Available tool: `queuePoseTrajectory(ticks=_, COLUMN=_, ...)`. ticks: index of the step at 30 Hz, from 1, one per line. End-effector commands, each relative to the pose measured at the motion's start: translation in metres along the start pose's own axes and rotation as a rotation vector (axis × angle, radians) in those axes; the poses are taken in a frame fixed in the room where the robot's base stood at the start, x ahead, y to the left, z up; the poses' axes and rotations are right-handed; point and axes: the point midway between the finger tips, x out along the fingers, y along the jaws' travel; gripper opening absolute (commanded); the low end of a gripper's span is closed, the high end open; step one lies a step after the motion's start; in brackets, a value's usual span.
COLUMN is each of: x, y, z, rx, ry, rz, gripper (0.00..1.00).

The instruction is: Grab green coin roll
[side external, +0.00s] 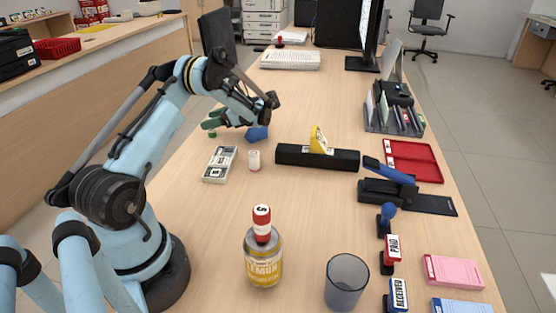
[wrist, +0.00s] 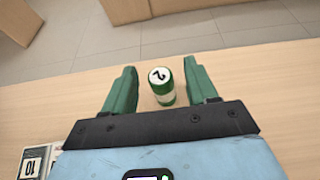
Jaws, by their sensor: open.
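The green coin roll (wrist: 165,94) stands in the wrist view with a white top marked 2 and a pale band around it. My gripper (side external: 209,122) is open at the counter's left edge in the side view. A small green piece of the roll (side external: 212,134) shows just below the fingers there; the rest is hidden.
A blue object (side external: 257,132) lies right of my gripper. A black bar (side external: 317,157) with a yellow piece is further right. A jar (side external: 264,262) with a red roll on top stands in front.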

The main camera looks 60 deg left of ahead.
Motion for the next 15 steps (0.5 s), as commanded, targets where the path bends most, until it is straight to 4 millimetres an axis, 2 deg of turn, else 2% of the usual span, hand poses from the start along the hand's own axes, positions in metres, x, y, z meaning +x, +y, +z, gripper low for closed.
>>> queuePoseTrajectory(ticks=2, x=0.005, y=0.0, z=-0.013, rx=0.0, ry=0.0, rz=0.0, gripper=0.57)
queuePoseTrajectory(ticks=7, x=0.028, y=0.0, z=-0.012, rx=-0.001, ry=0.0, rz=0.002, gripper=0.57)
queuePoseTrajectory(ticks=15, x=0.035, y=0.0, z=-0.012, rx=0.0, ry=0.0, rz=-0.001, gripper=0.57)
